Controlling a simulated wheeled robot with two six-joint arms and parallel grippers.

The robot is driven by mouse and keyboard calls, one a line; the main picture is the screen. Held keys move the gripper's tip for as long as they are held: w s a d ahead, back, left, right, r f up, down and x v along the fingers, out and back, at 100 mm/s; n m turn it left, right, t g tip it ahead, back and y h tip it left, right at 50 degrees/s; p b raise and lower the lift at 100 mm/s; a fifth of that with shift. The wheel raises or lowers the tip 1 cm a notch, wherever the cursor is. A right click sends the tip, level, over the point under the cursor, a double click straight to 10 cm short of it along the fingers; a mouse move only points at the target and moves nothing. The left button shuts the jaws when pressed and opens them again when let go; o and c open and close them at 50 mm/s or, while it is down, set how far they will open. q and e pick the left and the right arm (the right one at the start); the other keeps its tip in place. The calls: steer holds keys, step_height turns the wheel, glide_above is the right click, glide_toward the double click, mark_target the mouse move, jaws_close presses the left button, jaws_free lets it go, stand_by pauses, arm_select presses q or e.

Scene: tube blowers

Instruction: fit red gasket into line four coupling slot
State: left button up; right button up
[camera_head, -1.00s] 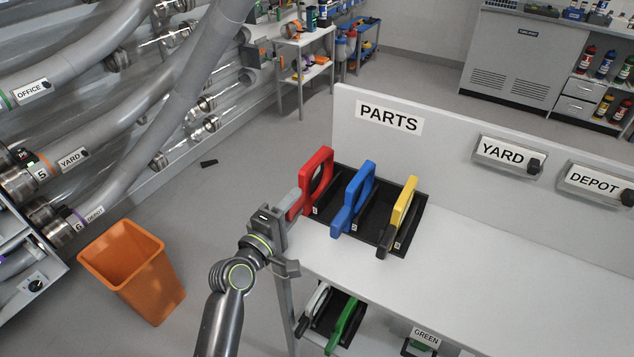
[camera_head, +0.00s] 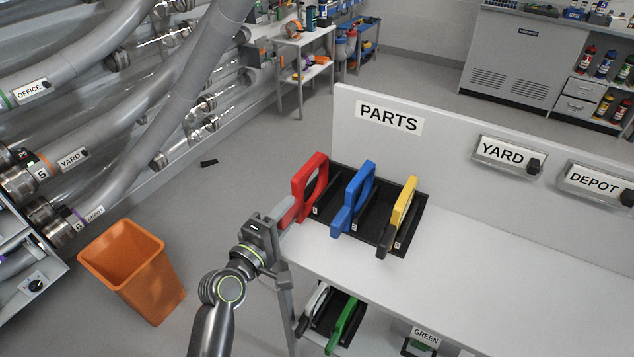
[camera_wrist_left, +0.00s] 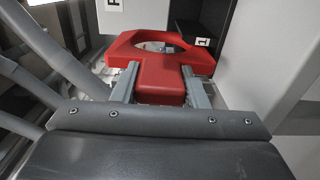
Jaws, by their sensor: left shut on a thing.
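The red gasket (camera_head: 318,178), a flat ring with a tab, is at the left end of the black parts rack (camera_head: 424,215) on the bench. My left gripper (camera_head: 285,212) is shut on its tab. In the left wrist view the fingers of my left gripper (camera_wrist_left: 160,88) clasp the tab of the red gasket (camera_wrist_left: 190,55) from both sides, with the ring beyond them. A small label numbered 1 shows beside the gasket. The line four coupling slot cannot be made out in these views. My right gripper is not in view.
A blue gasket (camera_head: 360,185) and a yellow gasket (camera_head: 405,205) stand in the rack to the right. Pipes and couplings labelled 5 and 6 fill the left side. An orange bin (camera_head: 125,270) stands on the floor. The bench top (camera_head: 470,275) right of the rack is clear.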

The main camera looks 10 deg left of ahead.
arm_select(q)
steer(key=shift+v, duration=3.4)
steer(key=shift+r, duration=0.1)
steer(key=shift+b+v, duration=0.65)
steer(key=shift+v, duration=2.35)
